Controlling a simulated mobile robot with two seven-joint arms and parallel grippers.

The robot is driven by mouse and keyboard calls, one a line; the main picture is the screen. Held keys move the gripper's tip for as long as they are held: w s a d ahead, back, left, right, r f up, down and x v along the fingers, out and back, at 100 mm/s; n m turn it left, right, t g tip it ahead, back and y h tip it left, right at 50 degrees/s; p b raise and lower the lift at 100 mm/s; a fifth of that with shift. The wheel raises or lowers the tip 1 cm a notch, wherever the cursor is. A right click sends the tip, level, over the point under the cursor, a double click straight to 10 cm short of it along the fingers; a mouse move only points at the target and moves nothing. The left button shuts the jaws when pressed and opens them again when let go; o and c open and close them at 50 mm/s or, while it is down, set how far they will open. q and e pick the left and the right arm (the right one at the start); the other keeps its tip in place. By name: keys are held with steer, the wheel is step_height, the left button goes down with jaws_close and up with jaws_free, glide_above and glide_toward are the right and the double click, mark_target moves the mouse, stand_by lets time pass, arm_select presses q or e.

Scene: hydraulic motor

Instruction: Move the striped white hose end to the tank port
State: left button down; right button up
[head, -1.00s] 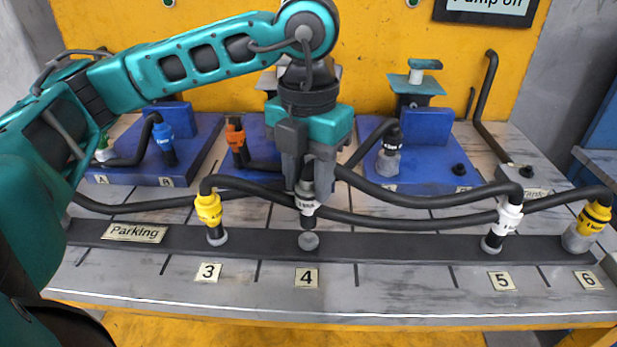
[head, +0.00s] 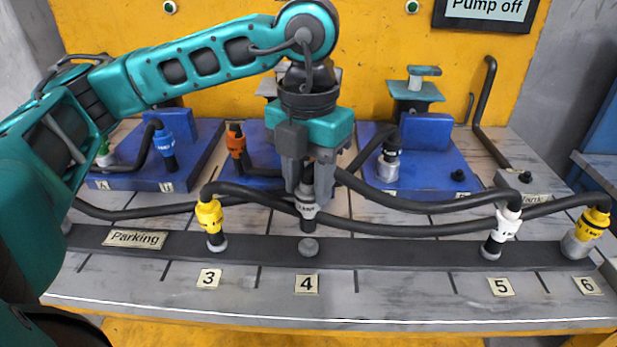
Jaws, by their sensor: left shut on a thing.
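My left gripper (head: 313,188) is shut on a white hose end (head: 308,209) with dark markings and a black lower part. It holds this end upright above the parking post at 4 (head: 309,247), with a small gap between them. The fingers hide its upper part. A black hose runs from it. The tank port (head: 525,177) is a small dark knob on a grey block at the right, behind the Tank label (head: 532,200). My right gripper is not in view.
Another white hose end (head: 507,222) stands at 5. Yellow hose ends stand at 3 (head: 209,216) and 6 (head: 592,222). Black hoses cross between the parking rail (head: 400,252) and the blue blocks (head: 430,175). A bent pipe (head: 485,100) rises behind the tank port.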

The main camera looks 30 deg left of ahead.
arm_select(q)
step_height(320, 180, up, 4)
steer(key=p, duration=0.3)
steer(key=shift+r, duration=0.2)
step_height(320, 180, up, 3)
steer(key=shift+r+p, duration=0.2)
steer(key=shift+p, duration=1.05)
steer(key=shift+r, duration=0.4)
steer(key=shift+w+d, duration=0.25)
steer(key=shift+w, duration=0.05)
steer(key=w+d+p, duration=0.4)
steer(key=w+d, duration=0.4)
steer(key=w, duration=0.3)
steer(key=w+d+p, duration=0.5)
steer(key=w+d, duration=0.4)
steer(key=w, duration=0.3)
steer(key=shift+w+d+p, duration=0.25)
steer(key=shift+p, duration=0.05)
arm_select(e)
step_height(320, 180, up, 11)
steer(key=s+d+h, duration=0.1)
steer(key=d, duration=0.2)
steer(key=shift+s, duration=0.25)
